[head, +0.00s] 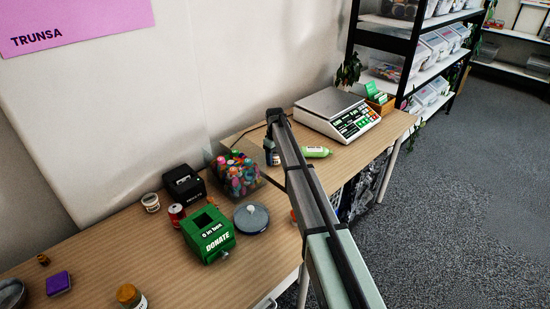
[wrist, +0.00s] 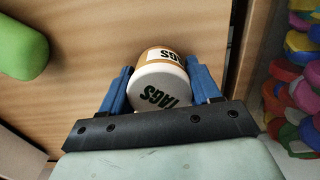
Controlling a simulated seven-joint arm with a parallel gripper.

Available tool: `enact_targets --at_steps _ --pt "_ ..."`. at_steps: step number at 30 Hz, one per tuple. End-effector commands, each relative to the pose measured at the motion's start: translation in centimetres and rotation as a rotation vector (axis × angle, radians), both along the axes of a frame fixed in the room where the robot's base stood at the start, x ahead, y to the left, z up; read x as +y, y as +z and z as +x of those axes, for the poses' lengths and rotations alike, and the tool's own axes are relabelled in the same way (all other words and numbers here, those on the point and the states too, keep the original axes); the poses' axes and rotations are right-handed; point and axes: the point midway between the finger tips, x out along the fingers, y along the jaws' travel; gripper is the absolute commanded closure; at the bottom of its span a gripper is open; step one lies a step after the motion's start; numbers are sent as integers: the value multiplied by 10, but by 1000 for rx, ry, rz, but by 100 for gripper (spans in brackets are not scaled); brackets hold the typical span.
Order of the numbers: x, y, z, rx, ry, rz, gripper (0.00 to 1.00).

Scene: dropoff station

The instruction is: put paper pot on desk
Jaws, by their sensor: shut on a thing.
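The paper pot is a small round pot with a brown side and a white end lettered TAGS (wrist: 160,88) in the wrist view. My gripper (wrist: 162,95) is shut on it, with a blue finger on each side. In the head view my gripper (head: 272,152) is at the far end of my arm, near the wall side of the desk, and the pot is small and mostly hidden there. The wooden desk (head: 340,155) lies behind the pot in the wrist view. I cannot tell whether the pot touches it.
A clear bin of colourful items (head: 236,172) stands close left of my gripper. A green bottle (head: 316,152) lies to the right, before a scale (head: 338,114). A green donation box (head: 208,234), black box (head: 184,184) and grey round lid (head: 251,218) stand further left.

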Motion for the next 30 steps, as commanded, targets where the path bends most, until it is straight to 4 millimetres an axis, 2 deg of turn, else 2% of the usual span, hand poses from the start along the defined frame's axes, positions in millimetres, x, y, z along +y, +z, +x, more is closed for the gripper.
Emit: enact_targets --at_steps 4,5,12,23,26,30 --pt "0 -3 0 0 0 0 77" --pt "0 -3 0 0 0 0 36" --pt "0 -3 0 0 0 0 13" --pt "0 3 0 0 0 0 13" --pt "0 14 0 -1 0 1 13" --pt "0 39 0 -1 0 0 13"
